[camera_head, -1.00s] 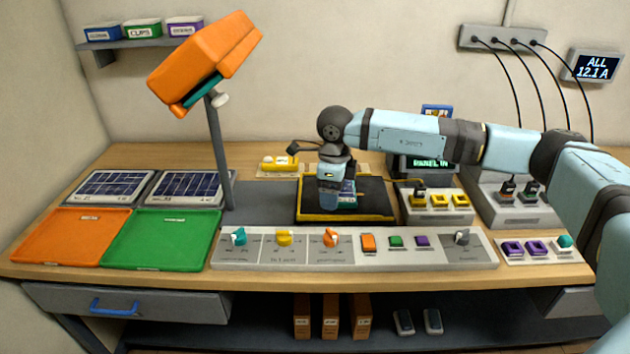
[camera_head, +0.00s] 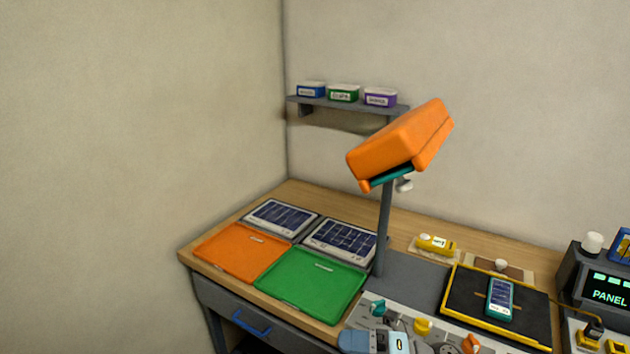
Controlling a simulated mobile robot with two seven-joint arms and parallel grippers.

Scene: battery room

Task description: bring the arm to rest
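The rest of that arm is out of view. My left gripper is not in view. A teal handheld device (camera_head: 499,299) with a dark screen lies on the black, yellow-edged pad (camera_head: 462,303) at the lower right, well apart from the gripper.
An orange lamp (camera_head: 402,144) on a grey post stands over the bench. An orange tray (camera_head: 240,252) and a green tray (camera_head: 310,285) lie at left, before two solar panels (camera_head: 341,240). The knob panel (camera_head: 400,318) is close to the gripper. A shelf (camera_head: 345,106) holds small boxes.

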